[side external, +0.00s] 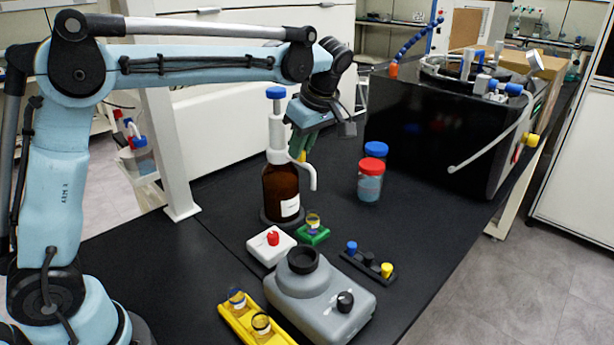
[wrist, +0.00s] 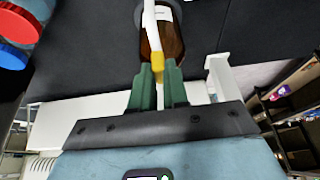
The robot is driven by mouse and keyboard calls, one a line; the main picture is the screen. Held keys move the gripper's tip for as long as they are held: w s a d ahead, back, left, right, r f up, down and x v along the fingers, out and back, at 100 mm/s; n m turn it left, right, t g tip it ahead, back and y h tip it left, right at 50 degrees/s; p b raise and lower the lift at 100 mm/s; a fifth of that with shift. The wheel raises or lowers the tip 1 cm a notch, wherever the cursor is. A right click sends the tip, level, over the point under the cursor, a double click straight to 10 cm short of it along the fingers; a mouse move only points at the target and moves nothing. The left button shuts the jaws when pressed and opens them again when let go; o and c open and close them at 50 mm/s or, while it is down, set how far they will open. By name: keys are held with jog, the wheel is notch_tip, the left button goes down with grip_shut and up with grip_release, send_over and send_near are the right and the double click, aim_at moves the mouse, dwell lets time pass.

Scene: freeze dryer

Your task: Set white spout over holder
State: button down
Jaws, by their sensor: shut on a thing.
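The white spout (side external: 313,178) curves out from the dispenser on a brown bottle (side external: 281,190) and points down. In the side view its tip hangs above the green holder (side external: 313,236), which carries a small vial (side external: 313,221) with yellowish contents. There is a gap between tip and vial; exact alignment in depth is unclear. My gripper (side external: 300,152) is shut on the yellow part (side external: 303,156) at the spout. In the wrist view the green fingers of my gripper (wrist: 158,78) close around this yellow part (wrist: 158,65), with the white spout (wrist: 150,25) beyond it.
A white box with a red knob (side external: 273,238) and a grey mixer (side external: 320,290) stand close to the holder. A yellow rack (side external: 240,320) holds vials. A black rack (side external: 367,264) and red- and blue-capped jars (side external: 371,180) are to the right.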

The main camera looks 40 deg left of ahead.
jog(key=c, duration=1.1)
grip_release()
jog(key=v, duration=1.2)
jog(key=s+f+m+t+h, duration=0.1)
jog(key=s+f+m+t, duration=0.1)
jog(key=s+f+m, duration=0.3)
jog(key=s+f+m+t+h, duration=0.2)
jog(key=s+f+m, duration=0.3)
jog(key=s+m, duration=0.1)
jog(key=s+a+f+m+t+h, duration=0.1)
jog(key=s+f+m+t, duration=0.2)
jog(key=s+f+m, duration=0.2)
jog(key=shift+s+f+m, duration=0.25)
jog(key=shift+f+m, duration=0.3)
jog(key=shift+m, duration=0.55)
